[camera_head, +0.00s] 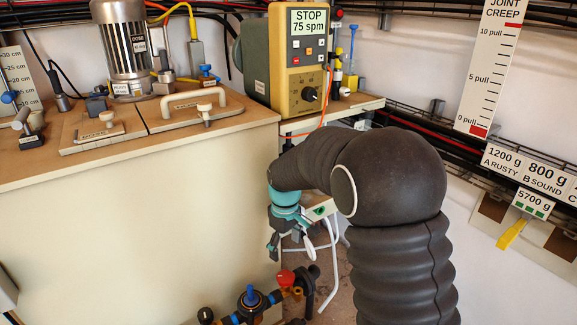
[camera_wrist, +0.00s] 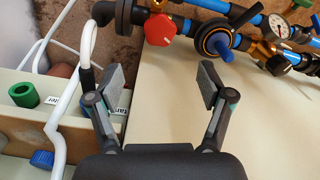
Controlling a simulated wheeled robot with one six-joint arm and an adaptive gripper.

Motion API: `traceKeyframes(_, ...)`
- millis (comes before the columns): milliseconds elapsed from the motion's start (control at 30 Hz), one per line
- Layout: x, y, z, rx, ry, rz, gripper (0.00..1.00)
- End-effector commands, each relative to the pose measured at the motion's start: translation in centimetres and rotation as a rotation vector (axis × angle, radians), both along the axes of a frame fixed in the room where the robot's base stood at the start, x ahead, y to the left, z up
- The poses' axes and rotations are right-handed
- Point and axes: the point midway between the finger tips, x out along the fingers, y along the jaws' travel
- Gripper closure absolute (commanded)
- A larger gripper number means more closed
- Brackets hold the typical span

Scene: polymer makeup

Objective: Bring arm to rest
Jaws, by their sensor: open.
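My gripper (camera_head: 290,240) hangs at the end of my dark, sleeved arm, pointing down in front of the right end of the cream cabinet. In the wrist view my gripper (camera_wrist: 161,88) has its two grey-padded fingers spread apart with nothing between them. The arm is bent, with its large dark elbow at the middle right of the head view. Part of the gripper's wrist is turquoise.
Below are pipes with a red knob (camera_head: 285,278) and a blue valve (camera_head: 250,296); the wrist view shows a gauge (camera_wrist: 277,27). A white hose (camera_wrist: 60,110) runs beside the left finger. The cream cabinet (camera_head: 130,235) stands left; a pump controller (camera_head: 298,60) stands behind.

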Motion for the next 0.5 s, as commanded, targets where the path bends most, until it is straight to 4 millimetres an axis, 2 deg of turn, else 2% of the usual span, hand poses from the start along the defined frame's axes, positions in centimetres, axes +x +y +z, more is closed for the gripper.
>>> traceKeyframes(167,-0.4,-0.1,-0.4,-0.003,0.006,-0.094,0.2)
traceKeyframes(233,-2.1,-0.7,-1.8,-0.018,0.041,-0.159,0.2)
traceKeyframes(267,-2.9,-1.0,-1.8,-0.021,0.048,-0.187,0.2)
traceKeyframes(500,-7.3,-3.6,1.0,-0.016,0.032,-0.341,0.2)
